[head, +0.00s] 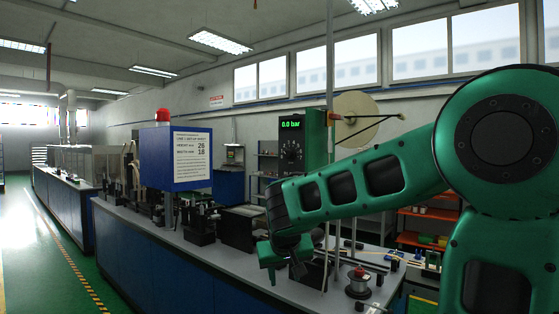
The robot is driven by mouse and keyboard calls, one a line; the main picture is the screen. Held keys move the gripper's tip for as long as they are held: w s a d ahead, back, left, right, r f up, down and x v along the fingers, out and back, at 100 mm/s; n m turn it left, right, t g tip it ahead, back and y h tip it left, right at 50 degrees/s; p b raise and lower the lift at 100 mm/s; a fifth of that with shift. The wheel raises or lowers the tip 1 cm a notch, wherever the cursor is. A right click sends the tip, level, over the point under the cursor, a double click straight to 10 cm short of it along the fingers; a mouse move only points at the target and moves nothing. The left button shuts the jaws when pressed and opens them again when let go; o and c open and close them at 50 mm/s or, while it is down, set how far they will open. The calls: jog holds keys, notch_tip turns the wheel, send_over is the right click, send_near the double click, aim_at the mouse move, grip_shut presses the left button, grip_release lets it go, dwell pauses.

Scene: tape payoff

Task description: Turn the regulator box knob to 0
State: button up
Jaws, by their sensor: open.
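The regulator box (317,146) is a tall green box standing above the bench, a little right of the middle of the head view. Its lit display reads 0.0 bar. A round black knob (291,153) with pale marks around it sits on its front, below the display. The knob's exact pointer position is too small to read. My gripper (284,272) hangs low over the bench, below the box and apart from the knob. It is open, and I see nothing held in it.
A large pale tape reel (356,119) is mounted to the right of the box. A blue sign panel (190,158) with a red lamp stands left. The green floor at left is clear.

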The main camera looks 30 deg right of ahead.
jog(key=w+d+r+m+h, duration=0.2)
jog(key=w+d+r+h, duration=0.1)
jog(key=w+d+r, duration=0.4)
jog(key=m+h, duration=0.8)
jog(key=h, duration=0.2)
send_near(285, 155)
jog(key=x, duration=0.8)
jog(key=shift+d, duration=0.2)
jog(key=c, duration=1.1)
